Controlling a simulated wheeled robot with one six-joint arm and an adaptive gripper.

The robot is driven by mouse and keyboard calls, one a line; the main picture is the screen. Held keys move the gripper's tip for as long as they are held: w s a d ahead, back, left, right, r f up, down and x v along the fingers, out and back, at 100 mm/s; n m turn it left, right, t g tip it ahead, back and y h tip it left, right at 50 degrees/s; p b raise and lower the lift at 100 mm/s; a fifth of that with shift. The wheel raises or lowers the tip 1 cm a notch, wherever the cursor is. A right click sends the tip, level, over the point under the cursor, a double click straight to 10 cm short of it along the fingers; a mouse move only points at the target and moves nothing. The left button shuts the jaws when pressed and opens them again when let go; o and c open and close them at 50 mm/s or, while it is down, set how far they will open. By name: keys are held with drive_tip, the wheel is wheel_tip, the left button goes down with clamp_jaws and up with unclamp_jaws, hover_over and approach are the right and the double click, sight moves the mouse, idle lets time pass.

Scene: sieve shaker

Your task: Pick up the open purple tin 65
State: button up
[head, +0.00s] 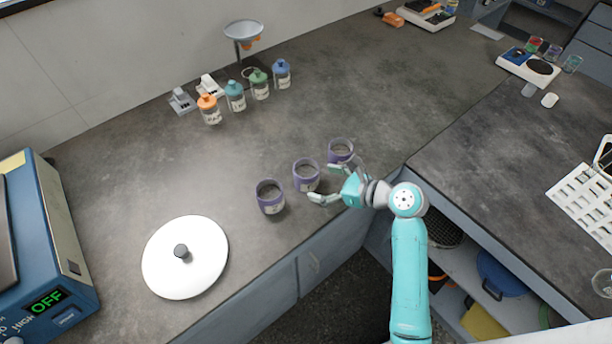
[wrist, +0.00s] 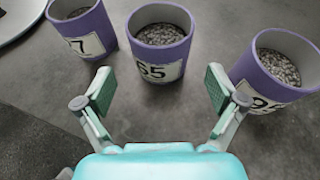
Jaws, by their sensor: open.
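Tin 65 (wrist: 160,36) is an open purple tin with a white label, filled with grey granular material. It stands upright in the middle of the wrist view, and it is the middle of three purple tins (head: 306,176) in the head view. My gripper (wrist: 160,88) is open and empty, its two fingers spread in front of tin 65, one to each side, apart from it. In the head view my gripper (head: 325,184) is low over the counter's front edge beside the tins.
Similar purple tins stand left (wrist: 82,25) and right (wrist: 275,68) of tin 65, near the fingers. A white lid (head: 186,257) lies at left by the blue machine (head: 45,240). Several capped jars (head: 235,96) stand by the wall.

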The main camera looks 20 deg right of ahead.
sight(317, 180)
drive_tip(key=x, duration=0.5)
drive_tip(key=shift+w+r, duration=0.1)
drive_tip(key=shift+r, duration=0.05)
drive_tip(key=c, duration=1.3)
drive_tip(key=shift+r, duration=0.1)
